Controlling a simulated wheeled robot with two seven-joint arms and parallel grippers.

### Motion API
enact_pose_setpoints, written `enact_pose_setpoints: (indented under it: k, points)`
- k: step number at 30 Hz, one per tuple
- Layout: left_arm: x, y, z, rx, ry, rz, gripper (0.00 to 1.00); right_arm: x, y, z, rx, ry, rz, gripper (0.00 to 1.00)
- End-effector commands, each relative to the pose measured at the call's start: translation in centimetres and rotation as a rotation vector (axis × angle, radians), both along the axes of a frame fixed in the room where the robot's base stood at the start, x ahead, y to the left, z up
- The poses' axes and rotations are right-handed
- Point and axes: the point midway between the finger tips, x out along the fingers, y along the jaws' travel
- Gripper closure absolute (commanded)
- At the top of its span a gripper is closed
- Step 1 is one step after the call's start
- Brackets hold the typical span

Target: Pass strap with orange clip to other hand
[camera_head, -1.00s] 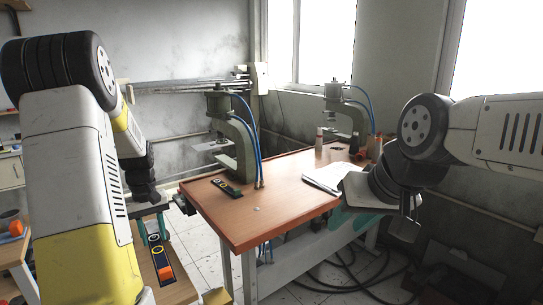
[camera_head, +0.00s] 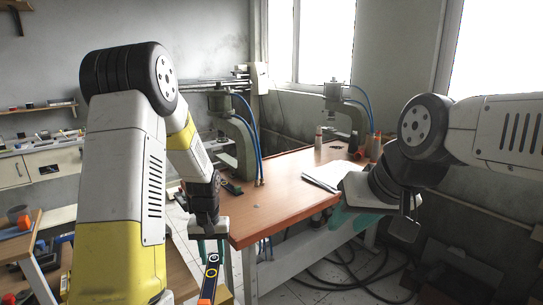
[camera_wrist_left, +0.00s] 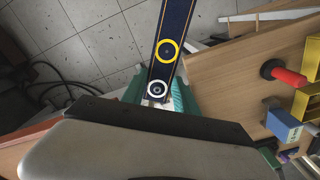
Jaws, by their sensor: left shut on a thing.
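My left gripper (camera_head: 210,246) is shut on a dark strap (camera_head: 211,272) with yellow edges and a yellow ring. The strap hangs below the teal fingers, in front of the workbench's near left corner. Its orange clip (camera_head: 205,301) shows at the bottom edge of the head view. In the left wrist view the strap (camera_wrist_left: 173,25) runs up from between the teal fingers (camera_wrist_left: 157,97), with a white ring and a yellow ring on it. My right gripper (camera_head: 374,218) is over the workbench's right side, away from the strap; its finger opening is unclear.
The orange-brown workbench (camera_head: 285,190) carries two presses (camera_head: 240,145) with blue hoses and white papers (camera_head: 325,176). A small dark item (camera_head: 233,187) lies by the left press. A lower wooden table (camera_wrist_left: 225,75) holds a red-handled tool (camera_wrist_left: 283,73) and a blue box (camera_wrist_left: 282,125).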

Motion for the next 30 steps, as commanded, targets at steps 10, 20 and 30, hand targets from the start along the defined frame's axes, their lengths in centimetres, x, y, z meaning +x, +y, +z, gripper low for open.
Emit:
enact_pose_setpoints:
  k: [10,20,30]
  points:
    - [-0.2,-5.3,0.1,-0.001,-0.001,-0.175,1.00,0.0,0.0,0.0,0.000,0.000,0.000,0.64]
    - [1.0,-14.4,2.8,-0.001,-0.001,-0.484,1.00,0.0,0.0,0.0,0.000,0.000,0.000,0.64]
    - [1.7,-20.3,4.7,0.000,0.001,-0.689,1.00,0.0,0.0,0.0,0.000,0.000,0.000,0.62]
